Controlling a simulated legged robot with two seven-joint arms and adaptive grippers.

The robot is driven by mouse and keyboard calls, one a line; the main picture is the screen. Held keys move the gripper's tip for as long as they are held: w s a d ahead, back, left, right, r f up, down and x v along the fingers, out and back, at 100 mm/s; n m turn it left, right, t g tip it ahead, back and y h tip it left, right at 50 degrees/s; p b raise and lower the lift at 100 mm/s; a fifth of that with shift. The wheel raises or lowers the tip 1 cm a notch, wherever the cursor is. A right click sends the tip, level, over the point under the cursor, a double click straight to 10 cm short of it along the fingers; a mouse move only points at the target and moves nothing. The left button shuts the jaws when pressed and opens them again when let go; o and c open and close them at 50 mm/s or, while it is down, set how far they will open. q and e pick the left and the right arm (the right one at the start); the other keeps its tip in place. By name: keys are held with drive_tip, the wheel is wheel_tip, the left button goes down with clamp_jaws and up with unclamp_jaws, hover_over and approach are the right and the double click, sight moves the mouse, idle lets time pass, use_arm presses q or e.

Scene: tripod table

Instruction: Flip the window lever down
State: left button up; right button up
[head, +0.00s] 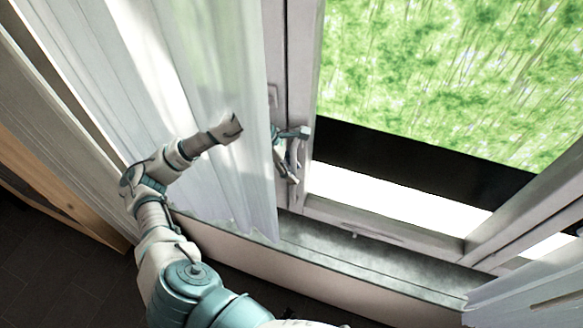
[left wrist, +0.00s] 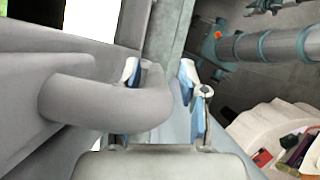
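The window lever (head: 294,160) is a grey handle on the white window frame, right of the curtain edge in the head view. In the left wrist view the lever (left wrist: 95,103) is large and close, with a rounded bend. My left gripper (head: 291,136) is at the lever, its teal fingertips showing past the curtain. In the left wrist view my left gripper (left wrist: 160,78) has one fingertip beyond the lever and the other to its right. The fingers are apart with the lever between them; firm contact cannot be told. My right gripper is not in view.
A sheer white curtain (head: 215,60) hangs across my left forearm and hides part of the wrist. The window sill (head: 350,255) runs below the frame and looks clear. A large glass pane (head: 440,80) shows greenery at right. Another curtain (head: 530,295) hangs at lower right.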

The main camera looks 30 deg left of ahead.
use_arm(q)
drive_tip(key=shift+r, duration=0.1)
drive_tip(key=shift+r, duration=0.1)
drive_tip(key=v, duration=1.1)
drive_tip(key=shift+a+r, duration=0.2)
drive_tip(key=shift+a, duration=0.15)
